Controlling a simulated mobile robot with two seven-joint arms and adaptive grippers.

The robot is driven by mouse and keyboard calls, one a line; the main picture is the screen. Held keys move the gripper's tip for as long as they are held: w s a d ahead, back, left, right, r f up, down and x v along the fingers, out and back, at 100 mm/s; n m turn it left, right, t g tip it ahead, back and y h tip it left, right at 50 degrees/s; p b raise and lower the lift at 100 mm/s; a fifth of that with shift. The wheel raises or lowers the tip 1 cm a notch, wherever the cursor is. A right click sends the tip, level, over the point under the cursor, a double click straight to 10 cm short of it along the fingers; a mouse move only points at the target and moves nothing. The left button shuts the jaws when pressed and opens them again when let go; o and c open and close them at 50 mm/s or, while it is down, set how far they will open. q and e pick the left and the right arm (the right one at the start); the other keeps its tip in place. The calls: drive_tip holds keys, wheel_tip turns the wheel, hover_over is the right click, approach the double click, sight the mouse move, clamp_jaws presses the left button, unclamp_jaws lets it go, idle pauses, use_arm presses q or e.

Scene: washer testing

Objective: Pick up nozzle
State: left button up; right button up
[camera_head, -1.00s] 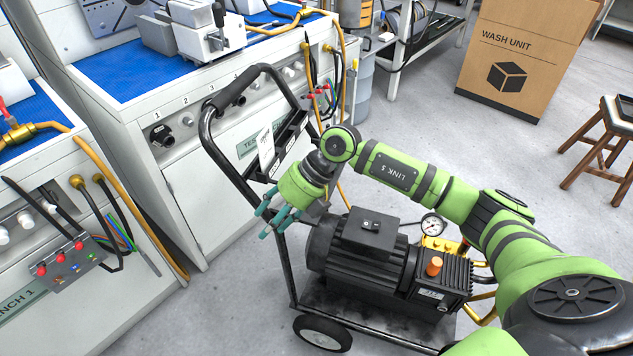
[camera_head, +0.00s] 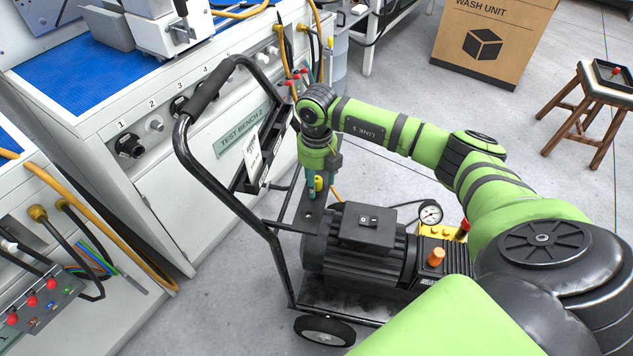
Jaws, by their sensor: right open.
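My right gripper (camera_head: 313,192) points down over a small dark shelf (camera_head: 293,223) on the pressure washer cart. Its teal fingers are open around a small yellow piece (camera_head: 319,184), which stands upright between them. The piece looks like a nozzle, but the fingers partly hide it, and I cannot tell whether they touch it. A small red-topped item (camera_head: 616,71) sits in a dark tray on the stool at the far right; it is too small to identify. My left gripper is not in view.
The black motor and pump (camera_head: 350,245) sit right beside my gripper. The cart's bent handle (camera_head: 190,150) rises on the left, before the test bench (camera_head: 165,205). A wash unit box (camera_head: 495,40) and a wooden stool (camera_head: 590,110) stand at the back right. Grey floor is clear between.

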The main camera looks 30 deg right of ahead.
clamp_jaws()
idle(0.3)
